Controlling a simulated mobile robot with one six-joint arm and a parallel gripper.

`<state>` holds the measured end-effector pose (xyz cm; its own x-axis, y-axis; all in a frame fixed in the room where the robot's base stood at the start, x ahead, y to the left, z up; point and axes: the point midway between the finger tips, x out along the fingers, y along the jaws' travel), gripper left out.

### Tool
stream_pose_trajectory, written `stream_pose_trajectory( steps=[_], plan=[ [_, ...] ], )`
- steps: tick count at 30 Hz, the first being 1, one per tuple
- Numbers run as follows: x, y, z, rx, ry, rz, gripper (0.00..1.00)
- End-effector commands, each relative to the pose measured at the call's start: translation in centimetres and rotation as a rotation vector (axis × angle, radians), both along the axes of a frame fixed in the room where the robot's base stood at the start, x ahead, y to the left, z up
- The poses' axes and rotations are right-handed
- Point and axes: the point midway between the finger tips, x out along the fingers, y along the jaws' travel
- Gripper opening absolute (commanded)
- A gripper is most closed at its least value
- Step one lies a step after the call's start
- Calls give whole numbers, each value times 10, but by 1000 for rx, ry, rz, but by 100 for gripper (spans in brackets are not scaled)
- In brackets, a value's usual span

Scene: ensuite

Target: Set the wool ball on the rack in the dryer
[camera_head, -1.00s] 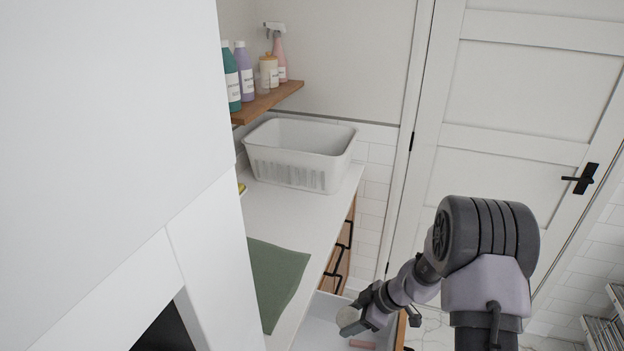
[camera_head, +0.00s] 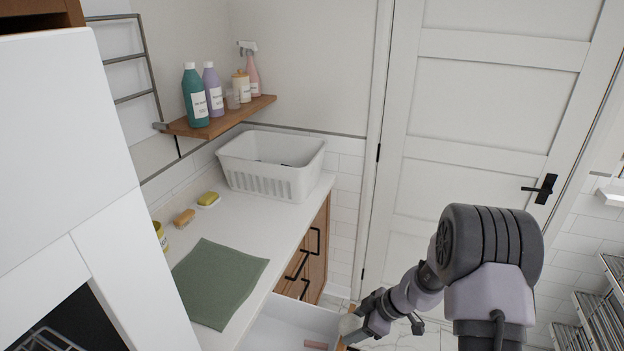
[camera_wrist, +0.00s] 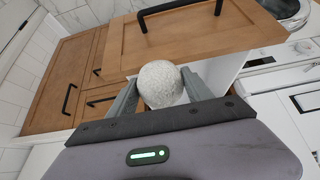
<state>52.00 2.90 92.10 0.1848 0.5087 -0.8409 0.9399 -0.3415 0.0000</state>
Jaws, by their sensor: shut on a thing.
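The pale, rough wool ball (camera_wrist: 162,84) sits between the two fingers of my gripper (camera_wrist: 160,92), which is shut on it. In the head view the ball (camera_head: 350,325) is at the bottom centre, partly hidden by my gripper (camera_head: 360,325), near the open drawer. At the bottom left a white unit (camera_head: 125,270) has a dark opening with part of a wire rack (camera_head: 45,338) inside. This looks like the dryer and its rack; most of the rack is out of frame.
An open white drawer (camera_head: 275,332) holds a pink item (camera_head: 315,344). The counter (camera_head: 268,225) above carries a green cloth (camera_head: 218,282), a white basket (camera_head: 270,180), a brush (camera_head: 184,217) and a yellow sponge (camera_head: 208,199). Bottles stand on a wooden shelf (camera_head: 225,120).

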Motion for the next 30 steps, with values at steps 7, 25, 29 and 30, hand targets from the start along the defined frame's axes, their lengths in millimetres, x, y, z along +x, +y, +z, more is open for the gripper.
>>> stream_pose_trajectory(
  steps=[7, 25, 29, 30],
  plan=[
    [-14, -6, 41, -1, -1, -288, 19],
    [-55, -26, 154, -4, 4, -1132, 19],
    [-57, -28, 162, -7, 5, -1193, 19],
    [-58, -29, 166, -4, 2, -1215, 19]
  ],
)
